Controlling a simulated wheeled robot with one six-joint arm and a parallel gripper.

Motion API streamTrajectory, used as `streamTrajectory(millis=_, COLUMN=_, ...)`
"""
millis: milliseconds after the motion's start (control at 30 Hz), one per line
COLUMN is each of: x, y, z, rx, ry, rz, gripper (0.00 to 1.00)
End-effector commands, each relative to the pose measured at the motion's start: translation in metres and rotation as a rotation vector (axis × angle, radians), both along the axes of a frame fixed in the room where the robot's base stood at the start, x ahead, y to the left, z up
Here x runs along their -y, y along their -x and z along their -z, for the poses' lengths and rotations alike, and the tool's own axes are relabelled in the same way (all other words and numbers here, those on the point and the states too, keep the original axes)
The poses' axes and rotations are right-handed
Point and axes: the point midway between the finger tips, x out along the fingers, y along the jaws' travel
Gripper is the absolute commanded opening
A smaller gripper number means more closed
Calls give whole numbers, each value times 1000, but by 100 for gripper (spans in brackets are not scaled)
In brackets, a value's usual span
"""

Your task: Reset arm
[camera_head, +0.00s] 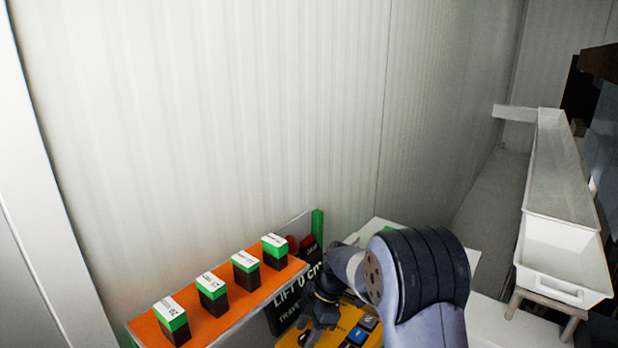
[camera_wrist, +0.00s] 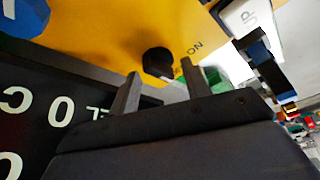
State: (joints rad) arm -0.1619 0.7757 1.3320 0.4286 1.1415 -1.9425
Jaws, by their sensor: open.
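My arm reaches in from the lower right in the head view, and my gripper (camera_head: 314,325) is low at the yellow panel (camera_head: 357,334). In the wrist view my gripper (camera_wrist: 160,82) shows two dark fingers spread apart with nothing held between them. A black knob (camera_wrist: 158,63) on the yellow panel, beside the letters ON, lies just beyond the gap between the fingertips. Whether the fingers touch it cannot be told.
Several green and black blocks stand on an orange shelf (camera_head: 210,338) at the lower left. A black display (camera_head: 281,318) reading "LIFT 0 cm" is beside my gripper. A white wall (camera_head: 250,120) rises behind. A long white trough (camera_head: 562,262) stands at the right.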

Motion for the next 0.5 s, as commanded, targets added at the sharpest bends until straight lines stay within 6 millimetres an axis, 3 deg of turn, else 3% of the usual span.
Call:
streamTrajectory(millis=133, x=5, y=-4, z=-12, rx=6, ry=-1, rz=-57, gripper=45)
streamTrajectory(millis=500, x=29, y=-13, z=-76, rx=5, ry=0, rz=-52, gripper=45)
